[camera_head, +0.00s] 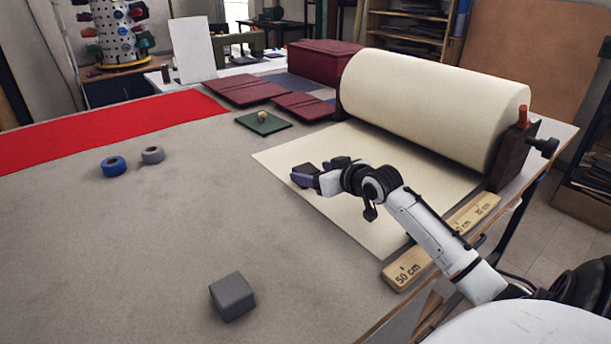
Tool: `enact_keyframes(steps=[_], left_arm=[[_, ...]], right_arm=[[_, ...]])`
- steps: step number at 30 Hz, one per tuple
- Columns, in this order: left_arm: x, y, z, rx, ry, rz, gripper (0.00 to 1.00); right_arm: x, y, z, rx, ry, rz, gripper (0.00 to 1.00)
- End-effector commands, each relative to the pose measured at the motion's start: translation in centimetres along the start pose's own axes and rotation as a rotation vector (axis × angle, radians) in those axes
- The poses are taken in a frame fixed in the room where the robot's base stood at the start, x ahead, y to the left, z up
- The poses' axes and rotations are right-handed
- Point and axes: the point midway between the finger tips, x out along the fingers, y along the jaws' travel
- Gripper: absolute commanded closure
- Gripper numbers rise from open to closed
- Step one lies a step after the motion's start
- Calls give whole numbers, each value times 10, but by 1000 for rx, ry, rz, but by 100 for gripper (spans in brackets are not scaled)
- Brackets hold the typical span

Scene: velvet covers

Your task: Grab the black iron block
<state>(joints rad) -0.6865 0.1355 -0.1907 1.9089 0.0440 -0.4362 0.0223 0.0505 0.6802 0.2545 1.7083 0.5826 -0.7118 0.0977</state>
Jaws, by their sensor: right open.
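The black iron block, a dark grey cube (232,297), sits on the grey-brown table covering near the front, left of centre. My right arm comes in from the lower right. My right gripper (305,172) is above the cream sheet, well behind and to the right of the block, apart from it. Its jaws are open, and nothing shows between them. My left gripper is not in view.
A large cream roll (430,105) on a dark stand is at the back right. A wooden ruler (408,268) lies at the right edge. Blue tape (113,166) and grey tape (152,155) lie left. A green pad (263,123) and maroon covers (243,89) lie behind. The table around the block is clear.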

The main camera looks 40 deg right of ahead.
Motion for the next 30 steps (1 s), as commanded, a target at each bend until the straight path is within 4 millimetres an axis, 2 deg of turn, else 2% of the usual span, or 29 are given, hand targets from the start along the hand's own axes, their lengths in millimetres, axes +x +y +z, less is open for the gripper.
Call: enact_keyframes(steps=[12,21,30], left_arm=[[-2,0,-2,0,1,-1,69],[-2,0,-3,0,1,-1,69],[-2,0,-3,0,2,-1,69]], right_arm=[[47,4,1,2,0,1,31],[50,4,2,-1,0,0,33],[50,4,2,-1,-1,1,84]])
